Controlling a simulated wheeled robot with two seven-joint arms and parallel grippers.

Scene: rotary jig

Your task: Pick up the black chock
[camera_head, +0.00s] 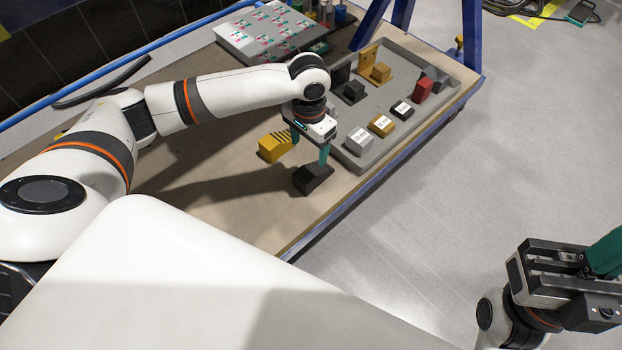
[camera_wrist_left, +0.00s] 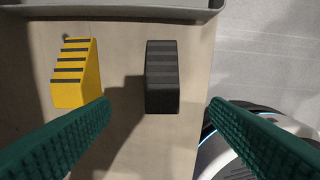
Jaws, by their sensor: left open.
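The black chock (camera_head: 314,178) lies on the brown table near its front edge. In the left wrist view the black chock (camera_wrist_left: 162,78) shows ahead, between the lines of the two fingers and apart from them. My left gripper (camera_head: 309,150) is above and behind the chock; one teal finger partly overlaps it in the head view. In the left wrist view my left gripper (camera_wrist_left: 161,103) is open and empty. My right gripper (camera_head: 592,265) is at the lower right, away from the table; whether its jaws are open does not show.
A yellow striped chock (camera_head: 272,147) lies left of the black one, also in the left wrist view (camera_wrist_left: 76,75). A grey tray (camera_head: 372,163) holding several blocks stands to the right. A printed board (camera_head: 250,30) is at the back. The table's left part is largely clear.

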